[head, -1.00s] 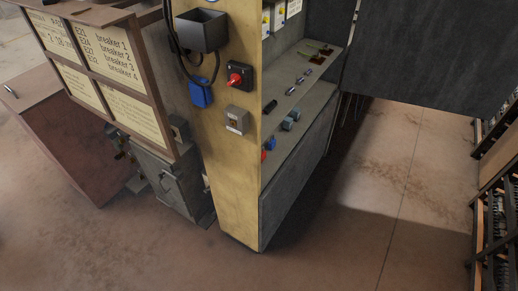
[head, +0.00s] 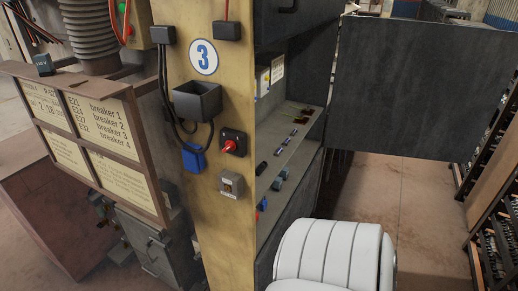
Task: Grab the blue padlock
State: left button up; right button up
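A small blue object (head: 262,203), which looks like the blue padlock, lies at the near end of the grey shelf inside the open cabinet. It is partly cut off by the yellow cabinet side panel, so its shape is hard to tell. A small red object (head: 257,215) sits just beside it, mostly hidden. Neither of my grippers shows in the head view. A white ribbed part of my own body rises at the bottom, right of the shelf's near end.
The cabinet shelf (head: 291,150) also holds several small items, some grey-blue. A blue plug (head: 193,159), red rotary switch (head: 230,146) and black box (head: 197,101) are on the yellow panel (head: 225,255). The dark open door (head: 420,85) stands right. Floor (head: 430,200) is clear between cabinet and right-hand racks.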

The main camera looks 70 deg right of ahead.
aim_at(263, 205)
jog(key=l+u, duration=0.1)
jog(key=l, duration=0.35)
jog(key=k+l+u, duration=0.1)
jog(key=l, duration=0.4)
jog(key=k+l+u, duration=0.15)
jog(key=l, duration=0.3)
jog(key=l+u, duration=0.1)
jog(key=l, duration=0.35)
jog(key=k+l+u, duration=0.1)
jog(key=l, duration=0.35)
